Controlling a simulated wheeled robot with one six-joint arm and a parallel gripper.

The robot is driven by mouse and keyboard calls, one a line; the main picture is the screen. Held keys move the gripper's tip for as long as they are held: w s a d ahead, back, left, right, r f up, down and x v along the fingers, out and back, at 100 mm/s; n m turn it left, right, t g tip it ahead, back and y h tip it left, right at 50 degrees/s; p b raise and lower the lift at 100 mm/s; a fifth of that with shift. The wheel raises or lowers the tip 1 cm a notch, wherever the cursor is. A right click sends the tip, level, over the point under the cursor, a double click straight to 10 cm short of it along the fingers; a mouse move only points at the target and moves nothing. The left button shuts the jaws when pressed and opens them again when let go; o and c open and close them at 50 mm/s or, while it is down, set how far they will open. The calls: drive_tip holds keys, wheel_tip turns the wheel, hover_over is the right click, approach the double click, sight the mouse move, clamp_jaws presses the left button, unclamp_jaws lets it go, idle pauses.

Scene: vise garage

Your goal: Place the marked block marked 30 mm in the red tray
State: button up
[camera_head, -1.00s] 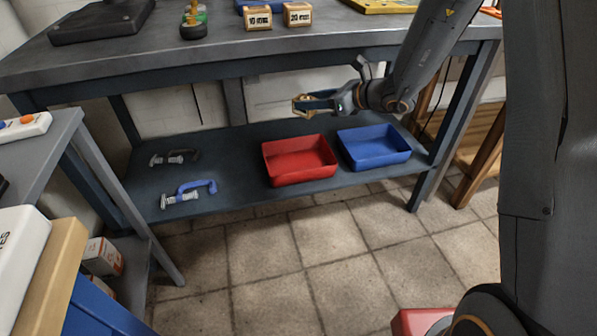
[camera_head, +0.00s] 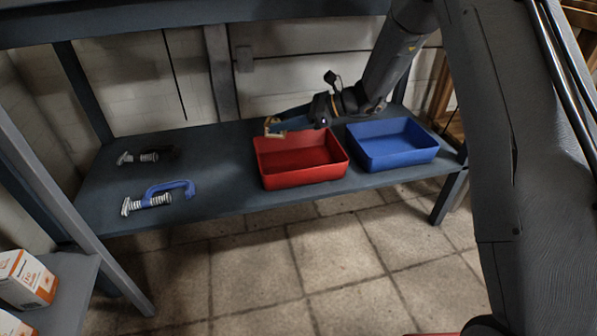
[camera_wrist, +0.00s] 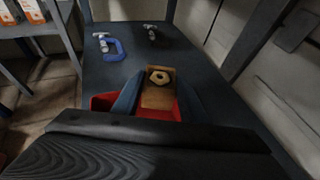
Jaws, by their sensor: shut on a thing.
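My gripper (camera_head: 282,128) is shut on a small wooden block (camera_head: 272,127) above the back left edge of the red tray (camera_head: 310,175). In the wrist view the block (camera_wrist: 158,97) sits between the fingers, with a hexagonal nut shape on its visible face; no number can be read on it. The red tray (camera_wrist: 103,103) shows partly under and behind the fingers there. Its visible inside in the head view is empty.
A blue tray (camera_head: 395,150) stands on the same shelf, right of the red one. A blue clamp (camera_head: 165,193) and a dark clamp (camera_head: 145,156) lie at the left. The bench top edge (camera_head: 150,22) runs above the shelf. White boxes (camera_head: 25,280) stand at lower left.

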drive_tip(key=shift+w+a+f+b, duration=0.15)
drive_tip(key=shift+w+f+b, duration=0.15)
drive_tip(key=shift+f, duration=0.35)
drive_tip(key=b, duration=0.2)
hover_over(284, 163)
wheel_tip(284, 163, down, 5)
drive_tip(key=shift+r, duration=0.15)
drive_tip(key=shift+f+b, duration=1.35)
drive_tip(key=shift+f, duration=1.1)
drive_tip(key=shift+f, duration=0.2)
drive_tip(key=o, duration=1.1)
drive_tip(key=shift+c, duration=0.2)
